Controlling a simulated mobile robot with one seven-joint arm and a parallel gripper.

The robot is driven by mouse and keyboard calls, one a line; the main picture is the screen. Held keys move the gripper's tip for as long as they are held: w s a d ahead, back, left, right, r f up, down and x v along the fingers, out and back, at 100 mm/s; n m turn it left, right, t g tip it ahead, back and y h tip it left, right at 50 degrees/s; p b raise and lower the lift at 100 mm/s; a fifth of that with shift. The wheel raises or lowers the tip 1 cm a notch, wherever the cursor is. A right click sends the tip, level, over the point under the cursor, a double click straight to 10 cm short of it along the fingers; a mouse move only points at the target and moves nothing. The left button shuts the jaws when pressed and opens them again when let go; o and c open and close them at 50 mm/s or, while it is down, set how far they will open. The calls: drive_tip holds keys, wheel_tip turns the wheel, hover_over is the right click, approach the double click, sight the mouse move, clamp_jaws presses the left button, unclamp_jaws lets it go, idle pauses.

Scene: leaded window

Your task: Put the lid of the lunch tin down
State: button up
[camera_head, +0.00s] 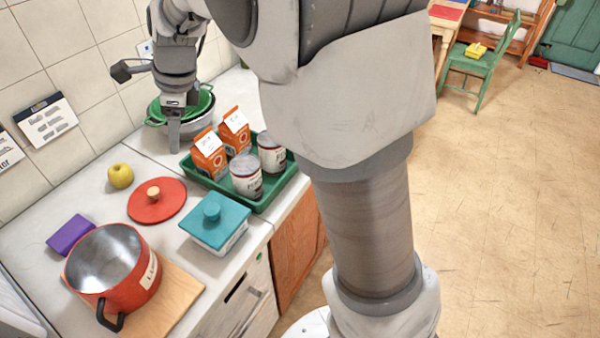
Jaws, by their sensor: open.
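A small white box (233,241) with a square teal lid (214,224) and round knob stands near the counter's front edge; it looks like the lunch tin. The lid lies over the box, and I cannot tell whether it sits fully flush. A round red lid (156,203) with a wooden knob lies flat on the counter, behind and left of it. My gripper (174,145) points down at the back of the counter, beside a green pan-like vessel (203,103) and behind the teal lid. It is open, and nothing shows in it.
A green tray (262,200) holds orange cartons and cans, between my gripper and the front edge. A red pot (128,285) stands open on a wooden board (180,305). A yellow apple (120,176) and a purple block (70,236) lie near the wall.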

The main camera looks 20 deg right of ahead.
drive_tip(key=s+d+r+n+t, duration=0.1)
drive_tip(key=s+d+r+n, duration=0.2)
drive_tip(key=s+d+n, duration=0.25)
drive_tip(key=s+d+r+n+t, duration=0.1)
drive_tip(key=s+d+r+n, duration=0.35)
drive_tip(key=s, duration=0.25)
drive_tip(key=s+d+f+n+h, duration=0.1)
drive_tip(key=s+d+n, duration=0.2)
drive_tip(key=s+n, duration=0.2)
drive_tip(key=s+d+f+n+t+h, duration=0.1)
drive_tip(key=s+d+n, duration=0.2)
drive_tip(key=s+n, duration=0.2)
drive_tip(key=s, duration=0.2)
drive_tip(key=shift+s+d+f+h, duration=0.15)
drive_tip(key=shift+s+f+h, duration=0.15)
drive_tip(key=shift+s+f, duration=0.05)
drive_tip(key=shift+c, duration=0.3)
drive_tip(key=shift+c, duration=1.1)
drive_tip(key=shift+d, duration=0.15)
